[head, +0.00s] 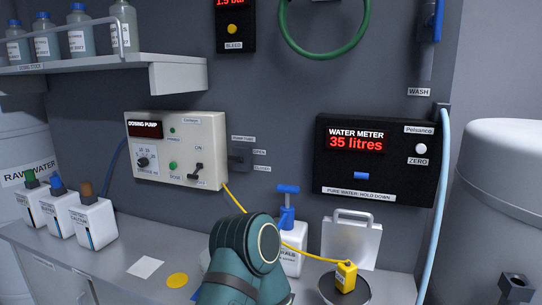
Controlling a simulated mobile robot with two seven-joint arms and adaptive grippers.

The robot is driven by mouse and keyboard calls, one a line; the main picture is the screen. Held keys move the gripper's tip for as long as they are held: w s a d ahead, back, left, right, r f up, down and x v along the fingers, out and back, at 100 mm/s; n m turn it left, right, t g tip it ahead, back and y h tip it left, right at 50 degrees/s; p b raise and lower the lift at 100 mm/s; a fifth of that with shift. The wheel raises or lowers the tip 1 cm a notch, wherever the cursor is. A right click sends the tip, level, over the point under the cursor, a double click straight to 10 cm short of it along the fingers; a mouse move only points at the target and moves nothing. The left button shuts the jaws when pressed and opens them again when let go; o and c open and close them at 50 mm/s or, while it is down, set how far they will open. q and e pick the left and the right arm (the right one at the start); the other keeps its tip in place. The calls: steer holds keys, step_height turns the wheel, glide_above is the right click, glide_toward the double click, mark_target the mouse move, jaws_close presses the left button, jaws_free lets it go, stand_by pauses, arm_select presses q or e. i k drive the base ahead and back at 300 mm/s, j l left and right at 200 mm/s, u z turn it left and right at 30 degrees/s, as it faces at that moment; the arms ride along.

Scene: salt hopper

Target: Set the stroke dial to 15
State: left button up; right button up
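The dosing pump (212,140) is a cream box on the grey back wall, left of the middle. A small black knob (142,162), which looks like the stroke dial, sits at the lower left of its face beside small printed numbers. Its pointer and setting are too small to read. The pump's display (146,130) reads "DOSING PUMP"; no value shows clearly. A teal link of my arm (245,255) rises from the bottom middle, below and right of the pump, apart from the dial. Neither gripper can be seen.
White jugs (92,222) stand at left. The water meter (375,160) reads 35 litres.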

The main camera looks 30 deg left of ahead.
mark_target(143, 161)
steer(key=u, duration=1.8)
